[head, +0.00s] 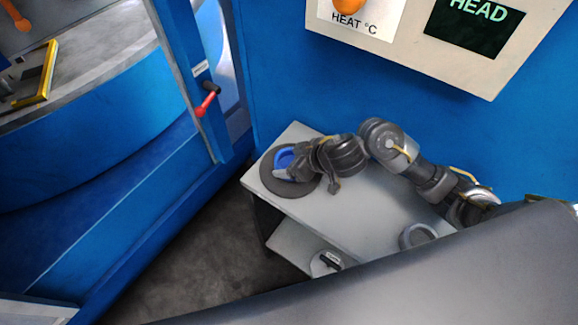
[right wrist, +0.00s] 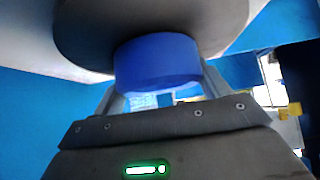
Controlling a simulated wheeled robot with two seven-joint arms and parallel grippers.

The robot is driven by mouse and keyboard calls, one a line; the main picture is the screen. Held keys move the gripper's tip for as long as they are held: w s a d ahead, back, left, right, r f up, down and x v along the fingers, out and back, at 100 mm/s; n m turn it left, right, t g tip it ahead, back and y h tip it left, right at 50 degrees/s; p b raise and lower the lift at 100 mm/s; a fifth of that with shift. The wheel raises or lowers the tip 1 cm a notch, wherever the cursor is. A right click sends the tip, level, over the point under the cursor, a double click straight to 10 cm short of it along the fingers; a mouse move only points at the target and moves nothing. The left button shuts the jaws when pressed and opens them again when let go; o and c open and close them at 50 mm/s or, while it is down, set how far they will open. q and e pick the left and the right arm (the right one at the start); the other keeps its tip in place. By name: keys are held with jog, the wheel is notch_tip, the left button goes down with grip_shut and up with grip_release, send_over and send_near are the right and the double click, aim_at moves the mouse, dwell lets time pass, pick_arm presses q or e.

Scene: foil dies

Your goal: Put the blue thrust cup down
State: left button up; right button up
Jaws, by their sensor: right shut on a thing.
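The blue thrust cup (head: 284,158) is a short blue ring, held by my right gripper (head: 287,168) over a dark grey round disc (head: 269,184) at the left end of a grey bench top. In the right wrist view the cup (right wrist: 157,66) sits between the two fingers of the gripper (right wrist: 158,92), which are shut on it. The dark disc (right wrist: 85,35) shows directly beyond the cup there. I cannot tell whether the cup touches the disc. The gripper hides part of the cup in the head view. My left gripper is not in view.
The grey bench top (head: 355,222) is mostly clear, with a grey ring (head: 417,235) near its right front. A lower shelf (head: 295,245) holds a small round item (head: 326,262). A blue wall stands behind, with a control panel (head: 420,45) above. A red-handled lever (head: 207,103) is at left.

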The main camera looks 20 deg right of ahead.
jog(key=shift+s, duration=0.1)
jog(key=o, duration=1.5)
jog(key=shift+f, duration=0.1)
jog(key=shift+o, duration=0.2)
jog(key=shift+r, duration=0.25)
jog(key=p+v, duration=1)
jog(key=v, duration=0.1)
jog(key=shift+s+d, duration=0.2)
jog(key=shift+s, duration=0.15)
jog(key=shift+r, duration=0.15)
